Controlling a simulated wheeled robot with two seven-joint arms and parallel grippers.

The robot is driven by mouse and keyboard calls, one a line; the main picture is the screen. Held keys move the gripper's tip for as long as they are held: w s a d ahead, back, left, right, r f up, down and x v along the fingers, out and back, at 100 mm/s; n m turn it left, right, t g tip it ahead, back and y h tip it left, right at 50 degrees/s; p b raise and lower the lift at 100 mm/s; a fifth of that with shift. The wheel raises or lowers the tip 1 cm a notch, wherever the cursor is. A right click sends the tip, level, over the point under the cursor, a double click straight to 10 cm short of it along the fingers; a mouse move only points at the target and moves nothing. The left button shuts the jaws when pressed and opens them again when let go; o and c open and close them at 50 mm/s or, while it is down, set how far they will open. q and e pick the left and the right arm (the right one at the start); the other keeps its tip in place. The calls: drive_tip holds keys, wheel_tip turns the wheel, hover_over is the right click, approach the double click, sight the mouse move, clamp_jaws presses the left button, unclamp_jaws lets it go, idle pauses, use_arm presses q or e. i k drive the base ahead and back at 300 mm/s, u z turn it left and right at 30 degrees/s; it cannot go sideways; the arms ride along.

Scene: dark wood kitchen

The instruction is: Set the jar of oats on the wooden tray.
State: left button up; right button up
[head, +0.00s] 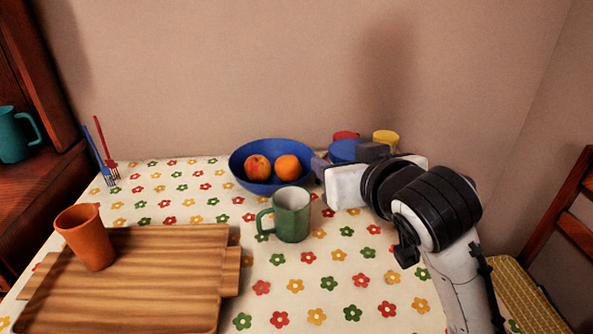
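The wooden tray (130,285) lies on the table at the left front, with an orange cup (85,237) standing on its back left part. I cannot make out a jar of oats for certain. A round blue-topped thing (345,149), possibly its lid, shows at the back behind my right gripper (346,160). The fingers of that gripper are apart, one on each side of the blue top. Its body hides the lower part, so I cannot tell whether the fingers touch it. My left gripper is not in view.
A blue bowl (242,172) with two fruits stands left of my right gripper. A green mug (291,214) stands in front of the bowl. A red thing (345,135) and a yellow cup (386,138) are at the back. The tray's middle and front are clear.

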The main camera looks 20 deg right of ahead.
sight(173, 279)
drive_tip(key=z, duration=0.7)
drive_tip(key=k, duration=1.45)
drive_tip(key=u, duration=1.3)
drive_tip(key=i, duration=1)
